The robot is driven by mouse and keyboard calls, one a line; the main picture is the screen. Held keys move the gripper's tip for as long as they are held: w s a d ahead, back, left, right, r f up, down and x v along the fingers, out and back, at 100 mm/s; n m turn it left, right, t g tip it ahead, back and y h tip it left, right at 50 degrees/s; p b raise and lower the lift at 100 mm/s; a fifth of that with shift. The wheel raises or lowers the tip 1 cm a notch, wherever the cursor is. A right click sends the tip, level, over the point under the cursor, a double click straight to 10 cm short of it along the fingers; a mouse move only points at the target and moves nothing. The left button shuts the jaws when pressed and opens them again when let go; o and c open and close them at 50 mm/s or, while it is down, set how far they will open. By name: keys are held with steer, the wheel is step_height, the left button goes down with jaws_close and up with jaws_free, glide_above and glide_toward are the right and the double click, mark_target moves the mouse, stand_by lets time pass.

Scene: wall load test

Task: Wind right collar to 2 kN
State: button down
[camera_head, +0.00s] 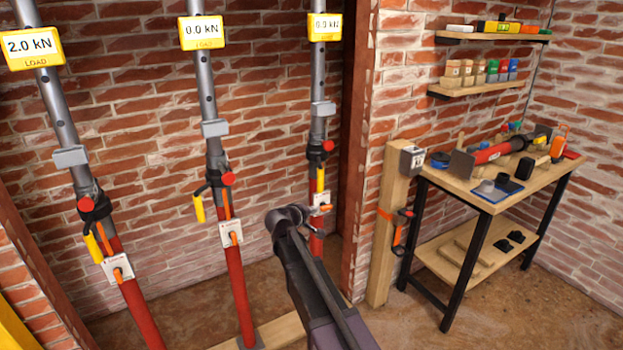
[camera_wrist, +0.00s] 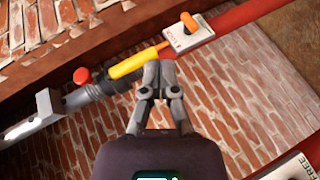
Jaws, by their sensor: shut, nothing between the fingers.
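The right prop's dark collar (camera_head: 316,153) is at the right of the three props, with a red knob (camera_head: 328,146) and a yellow handle (camera_head: 320,179) hanging down along the tube. Its load display (camera_head: 325,27) reads 0.0 kN. In the wrist view the collar (camera_wrist: 98,91) lies left of the yellow handle (camera_wrist: 134,64). My gripper (camera_wrist: 158,74) is shut and empty, its fingertips close by the handle's free end; I cannot tell whether they touch. A white plate with an orange lever (camera_wrist: 188,35) sits just beyond. In the head view my gripper (camera_head: 326,208) is near that plate.
The left display (camera_head: 31,47) reads 2.0 kN and the middle display (camera_head: 202,32) 0.0 kN. The middle prop (camera_head: 239,290) stands left of my arm. A wooden post (camera_head: 389,240) and a workbench (camera_head: 487,196) with tools are at right. A brick wall is behind.

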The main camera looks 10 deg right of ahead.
steer(key=w+a+r+n+t+h, duration=0.2)
steer(key=w+a+r, duration=0.3)
steer(key=a, duration=0.3)
steer(key=shift+a+r+n+t+b, duration=0.35)
steer(key=shift+n+t+b, duration=0.1)
steer(key=shift+n+t, duration=0.4)
steer(key=s+d+x, duration=0.1)
steer(key=d+x, duration=0.1)
steer(key=x, duration=1)
steer(key=shift+d, duration=0.4)
